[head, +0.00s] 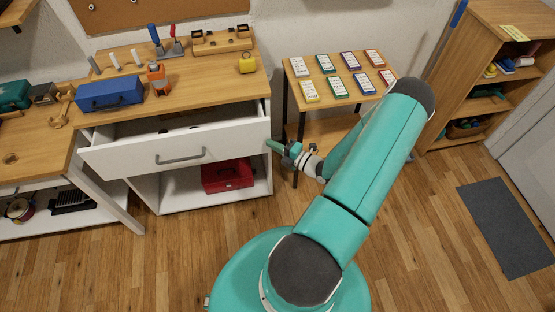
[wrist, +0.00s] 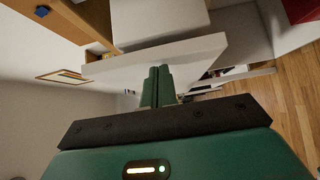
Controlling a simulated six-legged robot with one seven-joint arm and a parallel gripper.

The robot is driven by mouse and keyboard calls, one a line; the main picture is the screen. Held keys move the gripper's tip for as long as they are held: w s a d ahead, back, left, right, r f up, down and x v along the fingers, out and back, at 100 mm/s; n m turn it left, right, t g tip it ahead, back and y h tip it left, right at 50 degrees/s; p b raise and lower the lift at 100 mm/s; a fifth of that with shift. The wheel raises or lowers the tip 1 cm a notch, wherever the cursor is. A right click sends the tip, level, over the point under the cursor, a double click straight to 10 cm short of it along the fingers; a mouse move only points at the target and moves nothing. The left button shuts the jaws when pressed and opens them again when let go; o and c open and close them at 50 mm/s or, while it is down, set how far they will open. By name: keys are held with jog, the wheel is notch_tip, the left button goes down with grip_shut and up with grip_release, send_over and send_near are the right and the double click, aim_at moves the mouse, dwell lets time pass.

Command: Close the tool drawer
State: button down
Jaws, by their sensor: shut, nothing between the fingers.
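The tool drawer (head: 130,160) is in the white workbench at the left of the head view and stands pulled out. Its white front carries a grey bar handle (head: 180,157), and a few dark items show inside. My gripper (head: 270,144) is at the right end of the drawer front, with its fingers pointing left. In the wrist view, the green fingers (wrist: 158,72) are together and empty, in front of a white panel (wrist: 195,53) that looks like the drawer front. I cannot tell whether they touch it. The handle cannot be made out in the wrist view.
A blue toolbox (head: 110,94) and hand tools stand on the wooden worktop. A red box (head: 227,175) is on the shelf below the drawer. A small table (head: 325,75) with several coloured cards stands to the right. The wooden floor before the drawer is clear.

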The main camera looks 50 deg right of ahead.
jog(key=w+d, duration=0.6)
jog(key=w, duration=0.2)
jog(key=shift+w+r, duration=0.1)
jog(key=shift+w, duration=0.1)
